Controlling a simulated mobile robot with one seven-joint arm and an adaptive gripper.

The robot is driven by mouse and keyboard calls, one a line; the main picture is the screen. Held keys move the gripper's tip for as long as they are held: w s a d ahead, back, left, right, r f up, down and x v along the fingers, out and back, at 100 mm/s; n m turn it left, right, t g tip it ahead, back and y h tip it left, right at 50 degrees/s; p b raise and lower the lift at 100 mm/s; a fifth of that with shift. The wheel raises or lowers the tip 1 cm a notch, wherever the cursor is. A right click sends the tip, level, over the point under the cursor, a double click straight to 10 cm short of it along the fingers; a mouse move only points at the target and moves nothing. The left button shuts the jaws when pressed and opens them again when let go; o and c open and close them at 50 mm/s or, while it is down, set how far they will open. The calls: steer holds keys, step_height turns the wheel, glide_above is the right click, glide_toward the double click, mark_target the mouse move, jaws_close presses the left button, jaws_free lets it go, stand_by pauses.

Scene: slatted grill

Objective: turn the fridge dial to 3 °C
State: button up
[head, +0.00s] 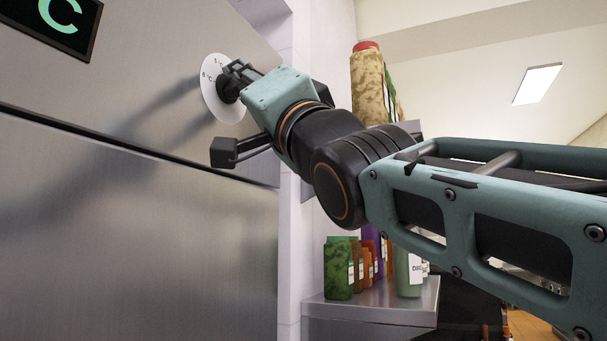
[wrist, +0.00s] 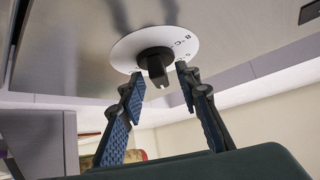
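The fridge dial is a white disc (head: 212,88) with black temperature marks and a dark knob (wrist: 154,66) at its centre. It is on the grey metal fridge front (head: 120,190). In the wrist view the disc's marks are tilted and mostly too small to read. In the head view "5 °C" and "6 °C" show on the disc's left side; my gripper hides the rest. My gripper (wrist: 159,85) is open, with its two fingers on either side of the knob. Gaps show between the fingers and the knob.
A dark display with a green "C" (head: 64,14) is at the fridge's top left. Right of the fridge, a shelf (head: 370,308) holds several bottles (head: 338,268). A tall tan container with a red lid (head: 367,82) stands behind my wrist.

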steer(key=v, duration=1.2)
stand_by(0.5)
steer(key=w+d+f+m+g+h, duration=0.1)
steer(key=w+d+f+h, duration=0.25)
steer(key=f, duration=0.55)
steer(key=w+d+f+g+h, duration=0.15)
steer(key=w+f+h, duration=0.3)
steer(key=f, duration=0.55)
steer(key=w+d+f+m+g+h, duration=0.1)
steer(key=w+d+f+h, duration=0.3)
steer(key=f, duration=0.5)
steer(key=s+d+f+g+h, duration=0.1)
steer(key=s+d+f+g, duration=0.2)
steer(key=f, duration=0.7)
steer(key=s+d+f+n+g+h, duration=0.1)
steer(key=s+d+f+g+h, duration=0.1)
steer(key=s+f, duration=0.5)
steer(key=s+d+f+g+h, duration=0.1)
steer(key=s+d+f+g, duration=0.3)
steer(key=f, duration=0.8)
steer(key=shift+s+f+n+g+h, duration=0.3)
steer(key=shift+s+f+g+h, duration=0.15)
steer(key=shift+g, duration=0.2)
steer(key=shift+r, duration=0.15)
